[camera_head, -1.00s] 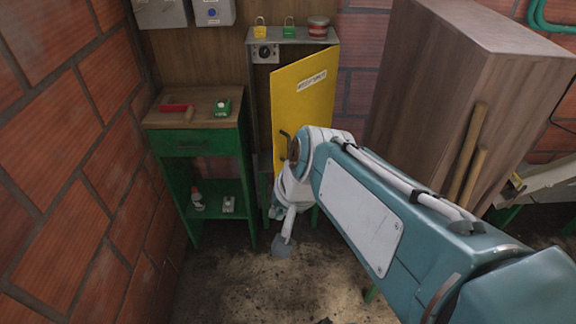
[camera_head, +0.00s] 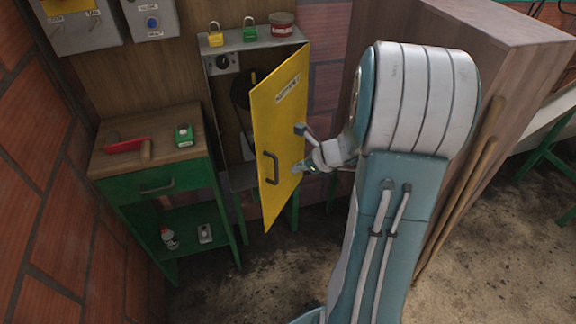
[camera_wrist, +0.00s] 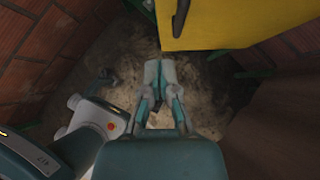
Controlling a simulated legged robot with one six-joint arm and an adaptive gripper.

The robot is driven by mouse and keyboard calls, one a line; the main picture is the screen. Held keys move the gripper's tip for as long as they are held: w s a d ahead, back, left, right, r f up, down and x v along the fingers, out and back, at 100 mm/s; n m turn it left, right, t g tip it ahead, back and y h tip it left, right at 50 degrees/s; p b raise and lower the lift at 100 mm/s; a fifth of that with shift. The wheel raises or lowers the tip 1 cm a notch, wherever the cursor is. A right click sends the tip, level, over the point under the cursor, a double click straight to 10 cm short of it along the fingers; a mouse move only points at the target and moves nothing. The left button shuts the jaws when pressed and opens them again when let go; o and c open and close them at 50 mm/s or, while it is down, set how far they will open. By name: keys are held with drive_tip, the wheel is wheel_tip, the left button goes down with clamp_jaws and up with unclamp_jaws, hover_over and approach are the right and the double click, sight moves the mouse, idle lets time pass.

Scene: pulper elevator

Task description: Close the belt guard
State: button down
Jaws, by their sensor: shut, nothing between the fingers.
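The belt guard is a yellow door (camera_head: 278,125) with a label and a dark handle (camera_head: 268,168). It stands swung open at an angle from a grey cabinet (camera_head: 215,110), whose inside shows to its left.
A green workbench (camera_head: 145,185) with a red tool (camera_head: 126,145) and a green item (camera_head: 184,134) stands left of the cabinet. A wooden cabinet (camera_head: 500,60) stands right. Floor in front is open.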

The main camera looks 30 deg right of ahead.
sight(260, 172)
drive_tip(key=x, duration=0.3)
drive_tip(key=r+x, duration=0.1)
drive_tip(key=x, duration=0.2)
drive_tip(key=w+x, duration=0.1)
drive_tip(key=x, duration=0.3)
drive_tip(key=shift+w+a+r, duration=0.15)
drive_tip(key=shift+a+r, duration=0.1)
drive_tip(key=shift+a, duration=0.15)
drive_tip(key=shift+w+a, duration=0.25)
drive_tip(key=shift+w, duration=0.3)
